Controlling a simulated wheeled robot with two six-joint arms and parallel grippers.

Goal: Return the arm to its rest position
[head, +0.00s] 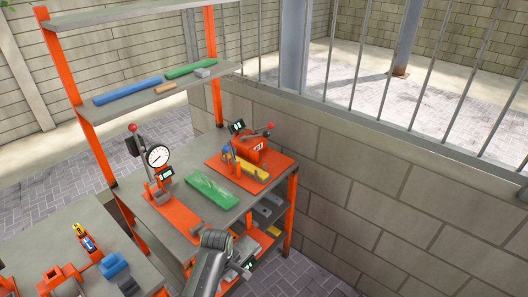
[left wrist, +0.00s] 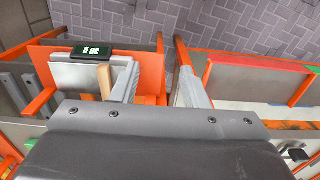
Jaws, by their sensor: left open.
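My left arm comes up from the bottom of the head view, and its grey gripper (head: 243,266) is in front of the lower shelf of the orange-framed rack. In the left wrist view the two fingers of my left gripper (left wrist: 158,88) stand apart with nothing held between them. An orange surface shows behind the gap. My right gripper is not in view.
A grey shelf (head: 228,215) holds a green board (head: 212,190), a dial gauge stand (head: 158,158) and an orange machine (head: 252,150). Blue (head: 127,90) and green (head: 190,70) pieces lie on the upper shelf. A digital display (left wrist: 92,50) sits near my left finger. A block wall (head: 370,180) stands right.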

